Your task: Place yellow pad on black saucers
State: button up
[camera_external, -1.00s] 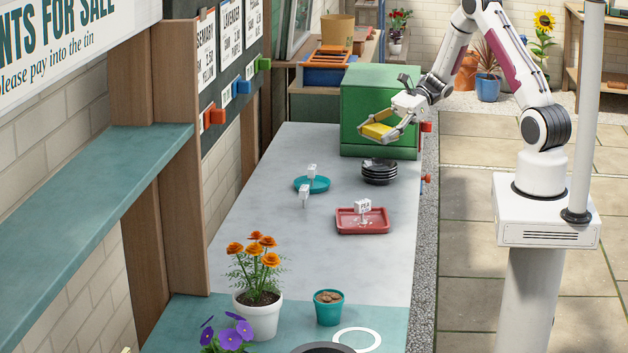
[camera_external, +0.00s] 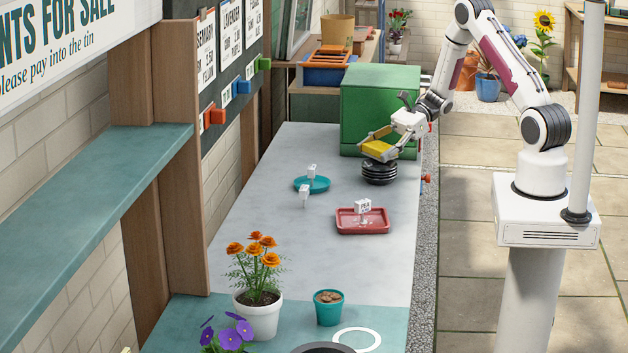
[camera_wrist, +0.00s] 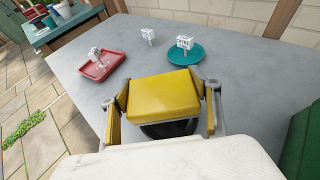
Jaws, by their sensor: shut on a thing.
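The yellow pad (camera_external: 377,149) is a small block held between the fingers of my gripper (camera_external: 380,152). In the wrist view the pad (camera_wrist: 163,94) fills the gap between the two fingers (camera_wrist: 163,100). The black saucers (camera_external: 379,174) stand in a stack on the grey bench, close in front of the green box. The pad is right over the stack; I cannot tell whether it touches the top saucer. In the wrist view the black saucers (camera_wrist: 168,129) show below the pad, mostly hidden by it.
A green box (camera_external: 378,100) stands just behind the stack. A teal saucer (camera_external: 320,185) with white labels is to the left. A red tray (camera_external: 350,226) with a label lies nearer the camera. The grey bench (camera_external: 265,240) is bare between them and the orange flowers (camera_external: 258,250).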

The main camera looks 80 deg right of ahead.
aim_at(384, 145)
jog(key=shift+f, duration=1.15)
jog(key=shift+f, duration=0.15)
jog(key=o, duration=1.1)
jog(key=shift+d+r, duration=0.1)
jog(key=shift+r, duration=0.1)
jog(key=shift+v, duration=0.8)
jog(key=r, duration=0.3)
jog(key=s+r, duration=0.1)
jog(key=r, duration=0.1)
jog(key=shift+d, duration=0.4)
jog(key=shift+r, duration=1.2)
